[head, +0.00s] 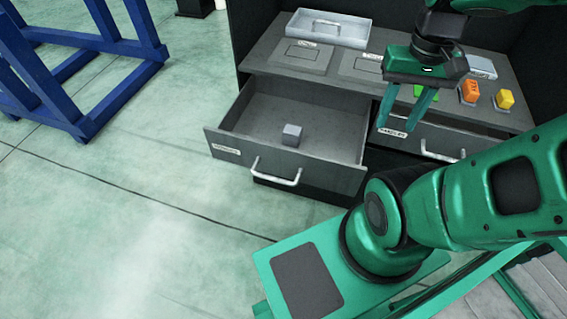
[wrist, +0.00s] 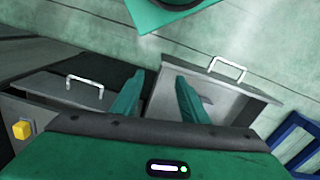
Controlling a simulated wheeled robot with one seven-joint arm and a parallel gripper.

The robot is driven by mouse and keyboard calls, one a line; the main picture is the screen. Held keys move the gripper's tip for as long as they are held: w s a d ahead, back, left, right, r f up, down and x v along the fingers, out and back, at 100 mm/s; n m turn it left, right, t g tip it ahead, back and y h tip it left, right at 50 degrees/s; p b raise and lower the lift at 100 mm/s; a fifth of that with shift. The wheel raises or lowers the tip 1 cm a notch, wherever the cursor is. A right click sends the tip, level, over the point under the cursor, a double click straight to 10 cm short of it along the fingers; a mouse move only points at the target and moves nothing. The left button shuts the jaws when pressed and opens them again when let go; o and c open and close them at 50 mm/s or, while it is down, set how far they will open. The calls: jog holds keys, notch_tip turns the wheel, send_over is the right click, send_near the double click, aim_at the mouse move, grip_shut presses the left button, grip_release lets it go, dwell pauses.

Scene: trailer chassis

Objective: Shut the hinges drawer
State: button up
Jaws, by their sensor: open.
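A grey drawer (head: 240,152) on the left of the bench is pulled far out; its small front label is too blurred to read surely. It has a pale bar handle (head: 277,172) and holds a small grey block (head: 292,134). A second drawer (head: 440,140), whose label seems to read "HANDLES", is open less far on the right. My gripper (head: 397,129) is open and empty, fingers downward, near the gap between the drawers. In the wrist view, my gripper (wrist: 160,78) has the far-open drawer (wrist: 235,104) on the right and the other drawer (wrist: 65,94) on the left.
The bench top (head: 270,55) holds a grey tray (head: 328,28), a green block (head: 427,91), an orange block (head: 469,92) and a yellow block (head: 505,99). A blue frame (head: 95,60) stands at left. Floor before the left drawer is clear.

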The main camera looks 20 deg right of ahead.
jog(key=shift+s+a+r+n, duration=0.1)
jog(key=shift+s+r+n, duration=0.15)
jog(key=shift+s+n, duration=0.05)
jog(key=c, duration=0.5)
jog(key=w+a+n, duration=0.1)
jog(key=w+n, duration=0.1)
jog(key=w+a+f+n, duration=0.1)
jog(key=w+n, duration=0.2)
jog(key=w+a+f+n, duration=0.1)
jog(key=w+n, duration=0.2)
jog(key=shift+w+a+f+h, duration=0.1)
jog(key=shift+a+f+h, duration=0.05)
jog(key=shift+a+h, duration=0.2)
grip_shut()
jog(key=n+t+h, duration=0.1)
jog(key=n+t, duration=0.1)
jog(key=n, duration=2.3)
send_near(247, 150)
jog(key=s+a+r, duration=0.3)
jog(key=s, duration=0.3)
jog(key=shift+w+d+f, duration=0.7)
jog(key=shift+w+f, duration=0.15)
jog(key=shift+f, duration=0.75)
jog(key=shift+w+d+f, duration=0.65)
jog(key=shift+w+f, duration=0.2)
jog(key=shift+f, duration=0.75)
jog(key=shift+w+d+f, duration=0.7)
jog(key=shift+w+f, duration=0.2)
jog(key=shift+f, duration=0.75)
